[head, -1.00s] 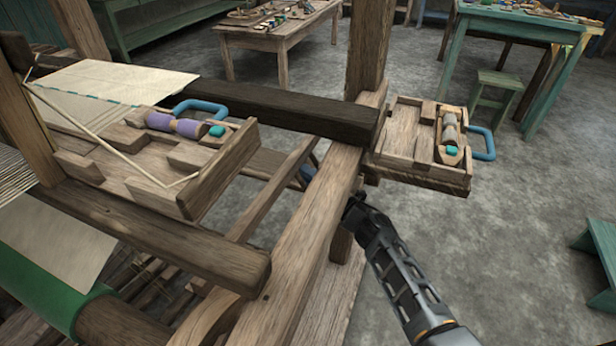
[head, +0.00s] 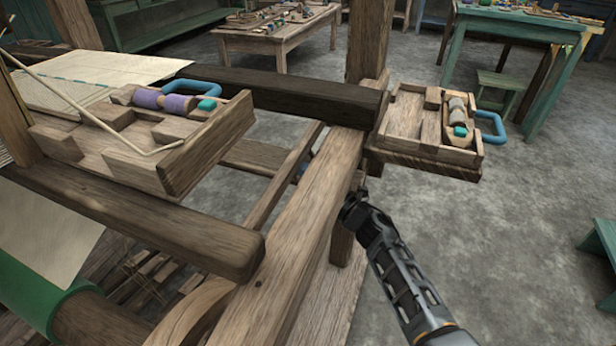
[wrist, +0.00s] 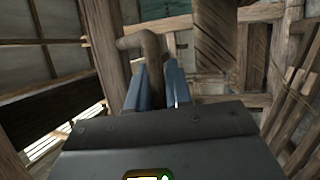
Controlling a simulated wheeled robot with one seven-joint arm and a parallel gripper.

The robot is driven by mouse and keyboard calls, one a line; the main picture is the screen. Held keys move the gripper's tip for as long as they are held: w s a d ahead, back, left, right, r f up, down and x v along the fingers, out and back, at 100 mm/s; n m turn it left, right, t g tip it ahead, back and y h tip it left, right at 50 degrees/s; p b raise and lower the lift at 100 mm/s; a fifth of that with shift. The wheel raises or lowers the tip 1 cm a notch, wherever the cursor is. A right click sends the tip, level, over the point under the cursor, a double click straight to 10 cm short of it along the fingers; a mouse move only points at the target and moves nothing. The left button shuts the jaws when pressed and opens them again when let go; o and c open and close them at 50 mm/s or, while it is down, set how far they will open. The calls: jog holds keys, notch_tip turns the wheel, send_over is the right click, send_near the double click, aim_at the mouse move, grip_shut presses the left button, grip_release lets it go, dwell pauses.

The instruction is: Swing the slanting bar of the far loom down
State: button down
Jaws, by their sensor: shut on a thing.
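In the wrist view, my gripper (wrist: 155,88) has its two blue fingers close together on a brown rounded handle (wrist: 150,48). The handle bends to the left at its top. In the head view, my wrist reaches behind the loom's long side beam (head: 305,225). Only a small blue patch, seemingly a fingertip, shows past the beam. The held handle is hidden there. A thin slanting wooden bar (head: 284,180) runs beside the beam. I cannot tell whether the held handle belongs to it.
A tray with a blue handle (head: 190,150) sits on the left, and another tray (head: 400,125) sticks out at right, above my arm. A dark crossbeam (head: 280,98) joins an upright post (head: 368,40). Open grey floor (head: 520,240) lies to the right.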

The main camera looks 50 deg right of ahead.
jog(key=c, duration=1.1)
grip_release()
jog(key=shift+d+f, duration=0.1)
jog(key=shift+f, duration=0.15)
